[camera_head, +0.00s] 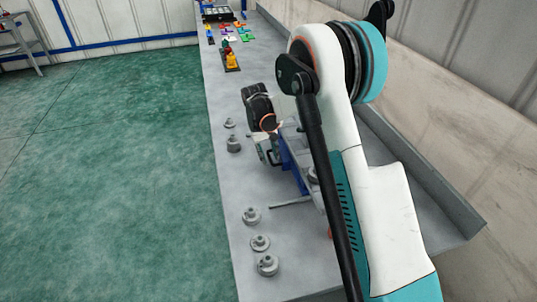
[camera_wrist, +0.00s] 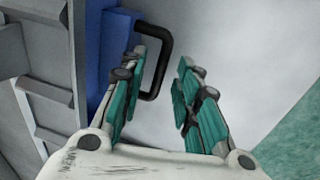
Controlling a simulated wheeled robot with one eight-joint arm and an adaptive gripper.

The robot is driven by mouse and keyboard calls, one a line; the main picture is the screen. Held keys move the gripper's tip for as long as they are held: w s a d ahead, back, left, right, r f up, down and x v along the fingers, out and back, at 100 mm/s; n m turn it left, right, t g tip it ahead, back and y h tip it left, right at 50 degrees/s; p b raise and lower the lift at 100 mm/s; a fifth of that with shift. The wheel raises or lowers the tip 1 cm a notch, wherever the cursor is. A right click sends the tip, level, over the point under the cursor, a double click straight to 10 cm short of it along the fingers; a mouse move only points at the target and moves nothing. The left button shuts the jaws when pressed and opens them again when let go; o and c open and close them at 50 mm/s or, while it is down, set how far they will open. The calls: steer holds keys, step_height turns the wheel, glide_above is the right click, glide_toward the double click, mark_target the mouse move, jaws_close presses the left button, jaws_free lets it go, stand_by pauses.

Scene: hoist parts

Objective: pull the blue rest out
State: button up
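The blue rest (camera_wrist: 98,50) shows as a blue upright face at the left of the wrist view. A black U-shaped handle (camera_wrist: 166,62) stands out from it to the right. In the head view the blue rest (camera_head: 290,160) is partly hidden behind my arm. My gripper (camera_wrist: 164,58) is open, with two teal-padded fingers apart. The handle's outer bar lies between the fingers in the wrist view, nearer the left finger, which overlaps the handle's loop. Whether they touch cannot be told. In the head view my gripper (camera_head: 268,155) is beside the rest and mostly hidden.
Several grey metal hoist parts (camera_head: 250,216) stand along the front edge of the grey bench (camera_head: 225,185). A grey rod (camera_head: 291,202) lies near the rest. Coloured parts (camera_head: 231,61) lie at the far end. Green floor is open to the left.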

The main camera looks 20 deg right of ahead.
steer(key=shift+c, duration=0.6)
jaws_close()
steer(key=shift+a, duration=0.1)
steer(key=a, duration=1)
steer(key=shift+o, duration=0.6)
jaws_free()
steer(key=shift+r, duration=0.1)
